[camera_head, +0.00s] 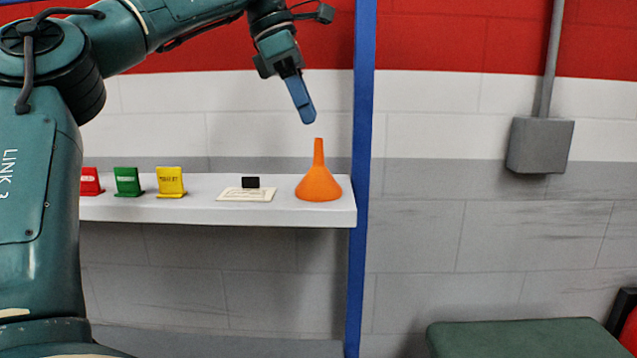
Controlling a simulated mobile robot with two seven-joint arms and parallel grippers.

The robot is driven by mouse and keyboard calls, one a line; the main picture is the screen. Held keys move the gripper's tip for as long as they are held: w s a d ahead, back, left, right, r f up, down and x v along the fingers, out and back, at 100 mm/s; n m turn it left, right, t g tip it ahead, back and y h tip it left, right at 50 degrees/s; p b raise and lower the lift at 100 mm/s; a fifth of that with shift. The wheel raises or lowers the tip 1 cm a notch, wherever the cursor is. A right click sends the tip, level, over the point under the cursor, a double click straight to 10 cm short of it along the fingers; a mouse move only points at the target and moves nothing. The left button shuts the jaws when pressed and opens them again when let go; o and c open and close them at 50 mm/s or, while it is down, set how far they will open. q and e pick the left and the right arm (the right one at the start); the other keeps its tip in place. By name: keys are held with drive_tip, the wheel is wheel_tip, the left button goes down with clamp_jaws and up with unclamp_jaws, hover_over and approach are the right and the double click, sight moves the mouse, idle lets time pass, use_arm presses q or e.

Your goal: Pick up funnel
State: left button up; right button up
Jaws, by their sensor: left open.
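An orange funnel (319,182) stands spout up, wide mouth down, at the right end of a white shelf (290,216). My left gripper (309,119) is just above the spout tip, a little to its left in the picture, with a small gap between them. Its blue fingers point down and line up in this view, so the space between them is hidden. It is open and holds nothing that I can see. My right gripper is not in view.
A blue upright post (361,150) stands at the shelf's right end, close beside the funnel. Left of the funnel are a flat cream plate with a black block (250,182), then yellow (170,181), green (127,181) and red (90,181) holders. A green-topped surface (520,338) is at lower right.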

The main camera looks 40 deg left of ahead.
sight(318, 141)
use_arm(q)
drive_tip(key=x, duration=0.6)
drive_tip(key=shift+w+a+f, duration=0.2)
drive_tip(key=shift+a+f, duration=0.05)
drive_tip(key=shift+f, duration=0.05)
clamp_jaws()
